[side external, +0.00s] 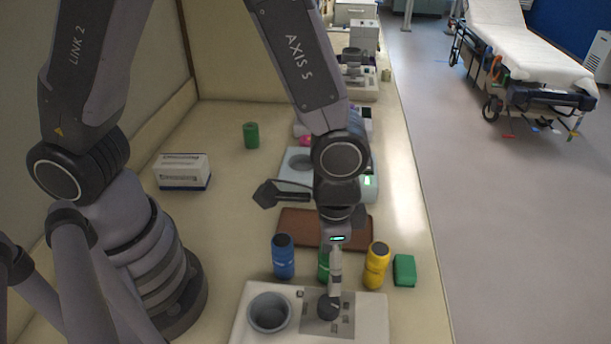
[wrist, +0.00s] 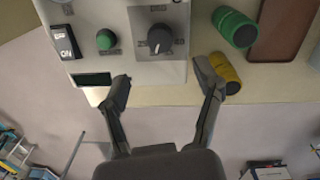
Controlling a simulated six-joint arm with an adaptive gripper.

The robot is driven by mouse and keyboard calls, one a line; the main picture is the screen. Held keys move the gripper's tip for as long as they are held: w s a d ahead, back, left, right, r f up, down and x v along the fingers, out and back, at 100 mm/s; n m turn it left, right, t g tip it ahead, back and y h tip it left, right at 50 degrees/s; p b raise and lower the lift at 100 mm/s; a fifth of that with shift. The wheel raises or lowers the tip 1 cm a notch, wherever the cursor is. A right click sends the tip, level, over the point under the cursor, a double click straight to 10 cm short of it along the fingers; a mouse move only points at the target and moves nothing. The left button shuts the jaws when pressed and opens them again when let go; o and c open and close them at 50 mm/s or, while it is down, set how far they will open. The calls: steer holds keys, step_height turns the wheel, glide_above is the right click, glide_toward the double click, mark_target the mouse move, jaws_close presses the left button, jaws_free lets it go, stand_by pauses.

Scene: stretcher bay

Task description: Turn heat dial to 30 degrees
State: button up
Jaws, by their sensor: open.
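The heat dial (side external: 327,307) is a dark round knob on the grey plate of a white device (side external: 375,320) at the front of the bench. In the wrist view the dial (wrist: 160,38) has a pale pointer line, roughly toward the lower edge of the picture; its surrounding labels are too small to read. My gripper (wrist: 163,84) is open and empty, its two fingers apart and nearer the lower edge than the dial, not around it. In the side view my gripper (side external: 334,285) hangs over the dial area; any contact cannot be told.
A brown tray (side external: 296,226) lies beyond. The device also has a green button (wrist: 106,39) and a switch (wrist: 66,42).

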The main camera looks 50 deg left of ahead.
steer(key=shift+a+r, duration=0.1)
steer(key=shift+r, duration=1.25)
